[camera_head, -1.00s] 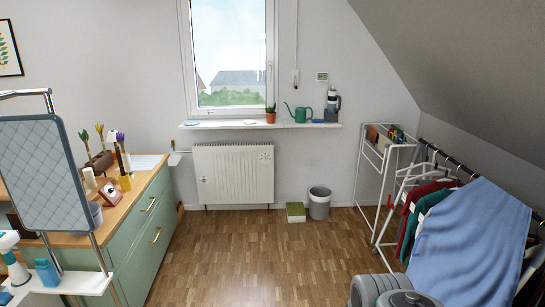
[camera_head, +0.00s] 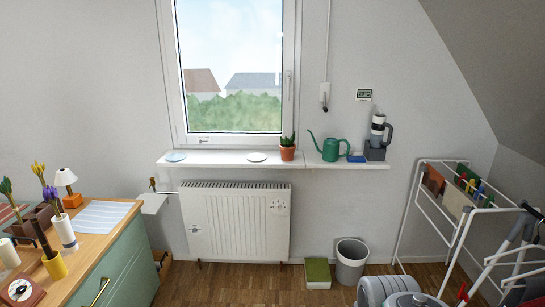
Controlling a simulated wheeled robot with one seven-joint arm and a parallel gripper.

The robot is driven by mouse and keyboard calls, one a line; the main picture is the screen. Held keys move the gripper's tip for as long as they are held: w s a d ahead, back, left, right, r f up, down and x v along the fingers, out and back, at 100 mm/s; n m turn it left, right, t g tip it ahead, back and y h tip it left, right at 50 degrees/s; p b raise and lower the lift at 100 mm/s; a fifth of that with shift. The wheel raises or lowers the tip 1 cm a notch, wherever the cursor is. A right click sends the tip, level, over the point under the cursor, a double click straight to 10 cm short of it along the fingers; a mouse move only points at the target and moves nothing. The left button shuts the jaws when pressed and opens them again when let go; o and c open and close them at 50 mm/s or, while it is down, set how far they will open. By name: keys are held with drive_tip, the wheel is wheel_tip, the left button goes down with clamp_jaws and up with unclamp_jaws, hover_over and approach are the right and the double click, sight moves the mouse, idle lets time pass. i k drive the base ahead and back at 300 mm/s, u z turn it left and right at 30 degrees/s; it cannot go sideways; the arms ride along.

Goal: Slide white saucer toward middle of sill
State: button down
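The white windowsill (camera_head: 216,161) runs below the window. A white saucer (camera_head: 257,157) lies flat on it, a little left of the potted plant. A pale blue saucer (camera_head: 176,157) lies near the sill's left end. The two saucers are well apart, with bare sill between them. My gripper is not in view. Only rounded grey parts that look like mine show at the bottom edge, far from the sill.
A potted plant (camera_head: 287,149), a green watering can (camera_head: 331,148), a blue item (camera_head: 356,159) and a dark holder (camera_head: 375,152) stand on the right of the sill. A radiator (camera_head: 235,222), bin (camera_head: 351,262) and box (camera_head: 318,272) are below. A drying rack (camera_head: 429,215) stands right, a green cabinet (camera_head: 120,262) left.

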sight(253, 157)
drive_tip(key=u, duration=0.45)
drive_tip(key=i, duration=2.5)
drive_tip(key=u, duration=0.8)
drive_tip(key=i, duration=1)
drive_tip(key=u, duration=0.25)
